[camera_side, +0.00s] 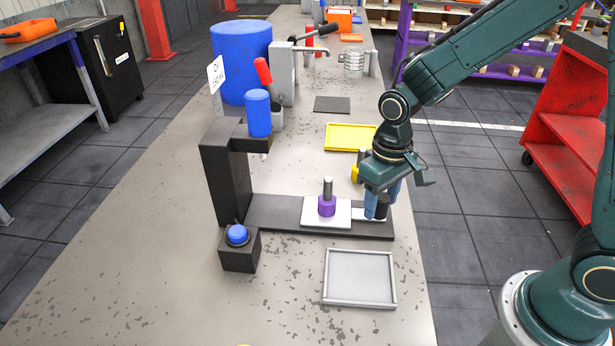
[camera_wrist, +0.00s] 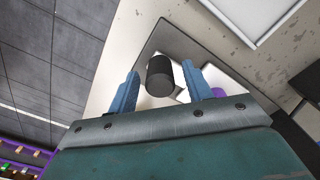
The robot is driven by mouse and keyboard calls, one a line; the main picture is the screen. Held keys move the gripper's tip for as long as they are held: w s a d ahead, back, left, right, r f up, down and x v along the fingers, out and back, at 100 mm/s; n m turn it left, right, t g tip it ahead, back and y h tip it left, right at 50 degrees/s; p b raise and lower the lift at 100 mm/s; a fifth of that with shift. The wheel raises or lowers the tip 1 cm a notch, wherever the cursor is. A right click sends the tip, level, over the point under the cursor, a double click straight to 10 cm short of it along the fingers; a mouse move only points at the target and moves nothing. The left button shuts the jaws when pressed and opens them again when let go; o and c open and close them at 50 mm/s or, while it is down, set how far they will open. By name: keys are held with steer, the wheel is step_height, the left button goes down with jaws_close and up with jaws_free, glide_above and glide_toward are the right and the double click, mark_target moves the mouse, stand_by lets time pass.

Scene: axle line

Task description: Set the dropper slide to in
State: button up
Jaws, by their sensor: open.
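The dropper is a black stand (camera_side: 226,172) with a blue cylinder (camera_side: 258,113) on its arm. A black base (camera_side: 270,212) runs right from its foot. On the base lies the white slide (camera_side: 312,214), out to the right of the nozzle, carrying a purple part (camera_side: 327,206) with a grey pin upright in it. A black knob (camera_side: 383,206) stands at the slide's right end; it also shows in the wrist view (camera_wrist: 160,76). My gripper (camera_wrist: 161,82) is open, pointing down, its blue fingers on either side of the knob with visible gaps.
A black box with a blue button (camera_side: 237,234) stands in front of the dropper. An empty grey tray (camera_side: 360,302) lies in front of the base, a yellow tray (camera_side: 350,136) behind it. A lever press (camera_side: 284,75) and large blue drum (camera_side: 240,60) stand farther back.

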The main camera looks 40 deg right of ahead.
mark_target(317, 210)
steer(key=shift+f, duration=0.3)
steer(key=shift+c, duration=0.2)
jaws_close()
steer(key=shift+w+a+r, duration=0.15)
steer(key=shift+w+a, duration=4.25)
steer(key=shift+w, duration=0.15)
steer(key=shift+c, duration=0.2)
jaws_free()
steer(key=shift+o, duration=0.4)
steer(key=shift+s, duration=0.1)
